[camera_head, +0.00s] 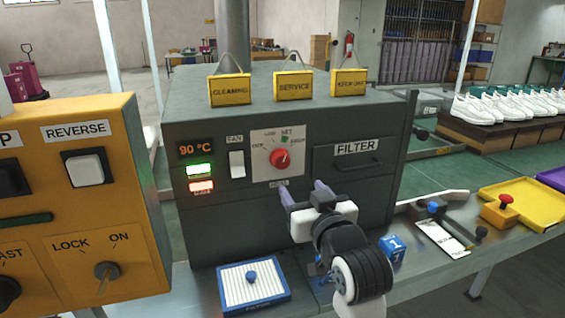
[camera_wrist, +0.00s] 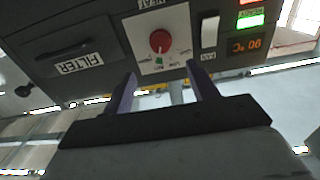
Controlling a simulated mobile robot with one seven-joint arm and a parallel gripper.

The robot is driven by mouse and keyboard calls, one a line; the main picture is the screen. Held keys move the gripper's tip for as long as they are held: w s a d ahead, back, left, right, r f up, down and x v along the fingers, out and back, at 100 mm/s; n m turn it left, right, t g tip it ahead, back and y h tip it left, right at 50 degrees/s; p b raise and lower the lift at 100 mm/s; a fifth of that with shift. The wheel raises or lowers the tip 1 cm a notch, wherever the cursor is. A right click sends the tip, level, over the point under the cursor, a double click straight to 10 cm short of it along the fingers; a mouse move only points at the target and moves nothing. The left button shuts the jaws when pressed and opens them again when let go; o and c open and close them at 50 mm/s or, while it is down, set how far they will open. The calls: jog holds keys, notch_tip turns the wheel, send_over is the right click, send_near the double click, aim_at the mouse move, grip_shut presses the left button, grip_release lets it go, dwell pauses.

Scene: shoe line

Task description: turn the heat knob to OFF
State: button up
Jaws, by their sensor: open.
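The red heat knob (camera_head: 280,158) sits on a pale dial plate (camera_head: 262,172) on the front of the dark grey machine. A light pointer mark shows on it, towards the upper part of the dial; the small dial labels are hard to read. In the wrist view, turned upside down, the knob (camera_wrist: 160,41) lies beyond and between the fingertips. My gripper (camera_head: 304,191) is open and empty, in front of and a little below the dial. Its two purple fingers also show in the wrist view (camera_wrist: 161,76), apart from the knob.
A 90 °C display (camera_head: 197,149), green and red lights and a white fan switch (camera_head: 237,164) are left of the dial. The filter drawer (camera_head: 357,160) is right. A yellow panel (camera_head: 85,200) stands at left. A white-pleated blue-framed filter (camera_head: 272,293) lies below.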

aim_at(283, 164)
jog(key=p+x, duration=0.2)
jog(key=x, duration=1)
jog(key=shift+w+a, duration=0.1)
jog(key=shift+w, duration=0.05)
jog(key=c, duration=1)
jog(key=shift+f, duration=0.1)
